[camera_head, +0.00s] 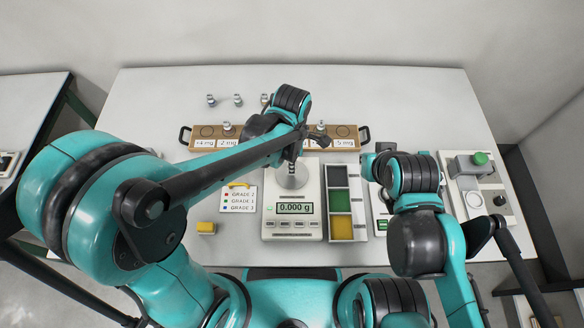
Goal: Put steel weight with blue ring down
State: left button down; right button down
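My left arm reaches across the middle of the table, and its gripper (292,160) points down over the round pan (291,179) of the balance. The balance display (295,208) reads 0.000 g. The fingers look narrow and close together, but their tips are too small to tell whether they hold a weight. No blue ring can be made out for certain on any weight. My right gripper (373,166) is at the right of the sorting tray, apart from the balance; its fingers are mostly hidden by its own arm.
Small steel weights (238,100) stand at the back left. A wooden rack (202,143) with marked places holds more weights. A three-colour tray (340,203) adjoins the balance. A grade card (239,199) and yellow block (206,228) lie left. A green-button device (467,165) stands right.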

pick_arm(q)
notch_tip(320, 180, down, 3)
jog(key=shift+f+b, duration=0.2)
jog(key=shift+b, duration=0.45)
jog(key=shift+r, duration=0.1)
jog(key=shift+f, duration=0.25)
jog(key=c, duration=1.3)
grip_release()
jog(key=shift+r, duration=0.1)
jog(key=shift+r, duration=0.1)
